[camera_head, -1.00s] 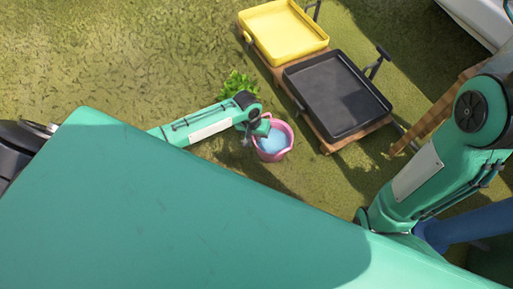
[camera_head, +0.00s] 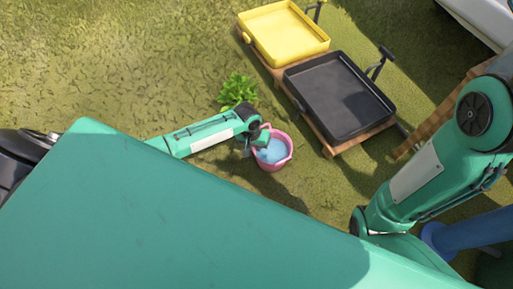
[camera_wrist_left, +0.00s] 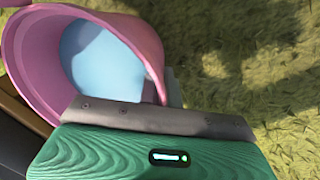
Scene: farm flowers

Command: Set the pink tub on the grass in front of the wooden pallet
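The pink tub (camera_head: 276,164), with a pale blue inside, is in the middle of the head view, left of and below the pallet's near corner. My left gripper (camera_head: 264,137) is at the tub's upper left rim and appears shut on it. In the left wrist view the tub (camera_wrist_left: 148,32) fills the upper left, its rim against the gripper's metal edge; the fingertips are mostly hidden. A shadow beside the tub suggests it is off the grass. The wooden pallet (camera_head: 331,150) lies under two trays. My right arm is in view, but its gripper is not.
A yellow tray (camera_head: 285,33) and a black tray (camera_head: 338,97) with handles cover the pallet. A leafy green plant (camera_head: 237,91) grows above my left gripper in the picture. Wooden slats (camera_head: 428,125) stand at right. Open grass (camera_head: 120,65) lies left of the pallet.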

